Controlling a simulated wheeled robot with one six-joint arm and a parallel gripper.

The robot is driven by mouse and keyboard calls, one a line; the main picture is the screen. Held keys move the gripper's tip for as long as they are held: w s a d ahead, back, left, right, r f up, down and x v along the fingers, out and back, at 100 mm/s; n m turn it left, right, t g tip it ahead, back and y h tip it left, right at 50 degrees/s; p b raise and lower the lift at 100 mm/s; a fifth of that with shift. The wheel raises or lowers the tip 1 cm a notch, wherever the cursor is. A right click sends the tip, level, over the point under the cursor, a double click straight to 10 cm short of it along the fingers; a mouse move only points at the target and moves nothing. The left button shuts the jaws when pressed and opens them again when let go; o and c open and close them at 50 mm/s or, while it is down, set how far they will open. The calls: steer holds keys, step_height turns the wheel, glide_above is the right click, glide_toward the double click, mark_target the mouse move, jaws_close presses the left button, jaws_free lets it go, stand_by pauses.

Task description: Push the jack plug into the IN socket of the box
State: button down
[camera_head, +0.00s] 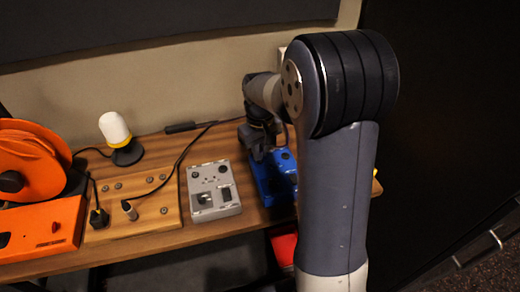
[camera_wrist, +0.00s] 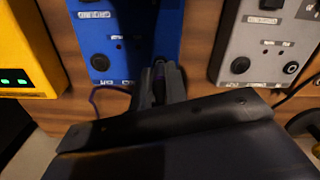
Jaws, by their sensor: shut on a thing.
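The blue box (camera_wrist: 104,45) lies on the wooden desk in the wrist view; it is also in the head view (camera_head: 268,181), partly behind my arm. A dark round socket (camera_wrist: 99,62) shows on its near left part, with small labels too blurred to read surely. My gripper (camera_wrist: 160,72) is shut at the box's near right edge. The jack plug is mostly hidden between the fingers; a thin purple cable (camera_wrist: 93,97) runs toward them from the left. I cannot tell whether the plug touches or enters a socket. In the head view my gripper (camera_head: 258,148) is over the box.
A grey box (camera_wrist: 230,45) with two round sockets stands to the right in the wrist view, and a yellow box (camera_wrist: 28,45) to the left. In the head view an orange reel device (camera_head: 45,225), a wooden board (camera_head: 150,190) and a white-topped lamp (camera_head: 116,130) stand left.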

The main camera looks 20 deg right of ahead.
steer(key=shift+f+b, duration=0.45)
steer(key=shift+f, duration=0.2)
steer(key=c, duration=1.3)
jaws_free()
steer(key=shift+c, duration=0.2)
step_height(320, 180, up, 11)
steer(key=shift+f, duration=0.1)
step_height(320, 180, down, 11)
steer(key=shift+r, duration=0.2)
steer(key=shift+r, duration=0.15)
